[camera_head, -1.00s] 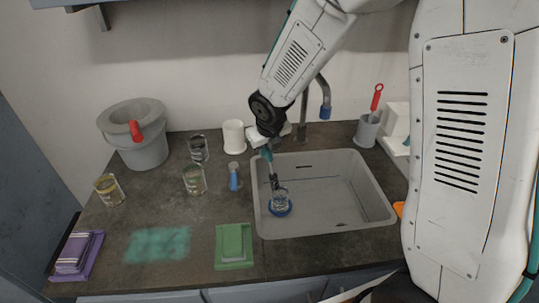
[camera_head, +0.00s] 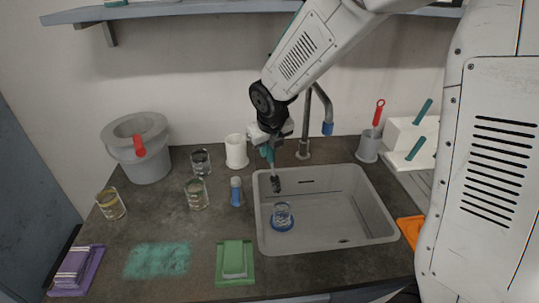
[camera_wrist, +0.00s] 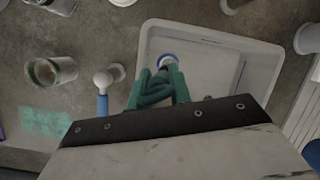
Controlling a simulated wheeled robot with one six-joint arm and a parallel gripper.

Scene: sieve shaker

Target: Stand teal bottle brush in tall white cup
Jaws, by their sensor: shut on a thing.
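My gripper (camera_head: 267,146) is shut on the teal bottle brush (camera_head: 268,155). The brush hangs down with its dark bristle head (camera_head: 276,184) over the back left of the sink, clear of the jar below. The tall white cup (camera_head: 236,152) stands upright on the counter just left of my gripper, close to the wall. In the wrist view my teal fingers (camera_wrist: 160,88) are close together, and the brush is hard to make out between them. Only a white edge of what may be the cup (camera_wrist: 123,2) shows at the top there.
A glass jar with a blue base (camera_head: 282,215) stands in the grey sink (camera_head: 350,236). The faucet (camera_head: 306,130) rises behind it. A blue-handled brush (camera_head: 236,192) and several glass jars stand left of the sink. A grey cup (camera_head: 368,147) with a red-handled tool stands right.

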